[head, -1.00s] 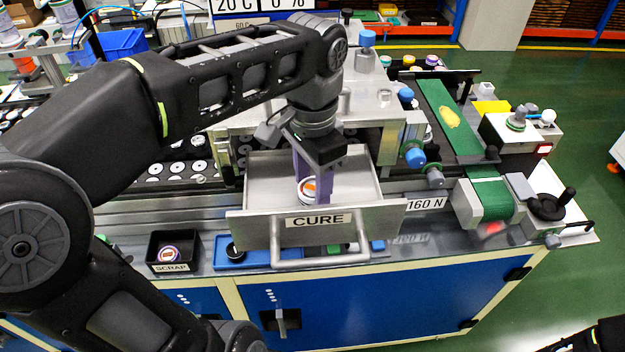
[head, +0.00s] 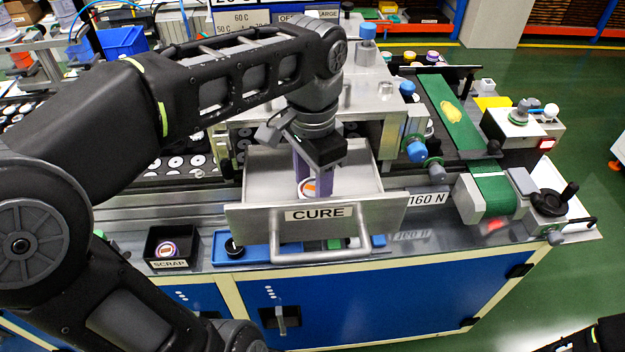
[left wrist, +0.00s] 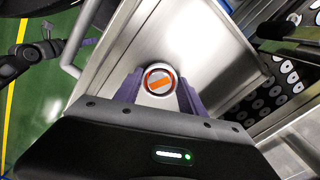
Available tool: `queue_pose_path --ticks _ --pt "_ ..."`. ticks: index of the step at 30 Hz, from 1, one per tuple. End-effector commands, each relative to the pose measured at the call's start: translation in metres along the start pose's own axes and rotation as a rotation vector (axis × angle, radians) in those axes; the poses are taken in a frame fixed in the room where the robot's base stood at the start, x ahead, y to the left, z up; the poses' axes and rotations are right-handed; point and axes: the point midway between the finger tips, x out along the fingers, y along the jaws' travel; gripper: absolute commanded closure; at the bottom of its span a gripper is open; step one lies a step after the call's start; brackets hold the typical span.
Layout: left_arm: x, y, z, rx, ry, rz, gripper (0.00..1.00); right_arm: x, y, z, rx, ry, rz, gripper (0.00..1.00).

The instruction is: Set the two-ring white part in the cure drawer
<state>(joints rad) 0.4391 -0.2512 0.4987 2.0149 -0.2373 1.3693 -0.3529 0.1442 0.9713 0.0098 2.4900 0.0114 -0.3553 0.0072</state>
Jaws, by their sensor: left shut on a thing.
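The white part (left wrist: 158,80) is round, with a ringed edge and an orange bar across its top. My left gripper (head: 308,186) is shut on it, with a purple finger on each side in the left wrist view. The cure drawer (head: 262,183) is a pulled-out metal tray with a front plate marked CURE. The gripper and part are inside the drawer's outline, low behind the front plate. I cannot tell whether the part touches the drawer floor. Only a dark piece of my right arm shows in the head view's lower right corner; its fingers are not seen.
The drawer's front plate (head: 365,218) and handle (head: 320,260) stand on the near side. A black SCRAP bin (head: 158,262) with a round part in it is at left. A blue tray (head: 258,255) lies below the drawer. The drawer floor beside the gripper is bare.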

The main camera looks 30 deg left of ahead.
Motion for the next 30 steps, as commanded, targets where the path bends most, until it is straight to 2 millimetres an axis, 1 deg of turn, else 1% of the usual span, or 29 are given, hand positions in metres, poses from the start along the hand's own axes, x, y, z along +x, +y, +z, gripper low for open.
queue_pose_path --ticks 5,6,15,26,30 --pt "0.004 0.0 0.0 0.0 0.001 -0.001 1.0 0.003 0.001 0.0 0.0 0.0 0.0 0.64" --pt "0.004 0.0 0.0 0.0 0.001 -0.001 0.52 0.003 0.001 0.0 0.0 0.0 0.0 0.64" --pt "0.003 0.0 0.0 0.0 0.0 0.0 0.27 0.003 0.001 0.0 0.0 0.0 0.0 0.64" --pt "0.004 0.0 0.0 0.0 -0.001 0.001 0.27 0.001 -0.001 -0.002 -0.004 0.005 -0.005 0.64" --pt "-0.012 0.0 -0.001 0.0 0.002 -0.001 0.27 -0.007 -0.003 -0.001 -0.003 0.003 -0.004 0.64"
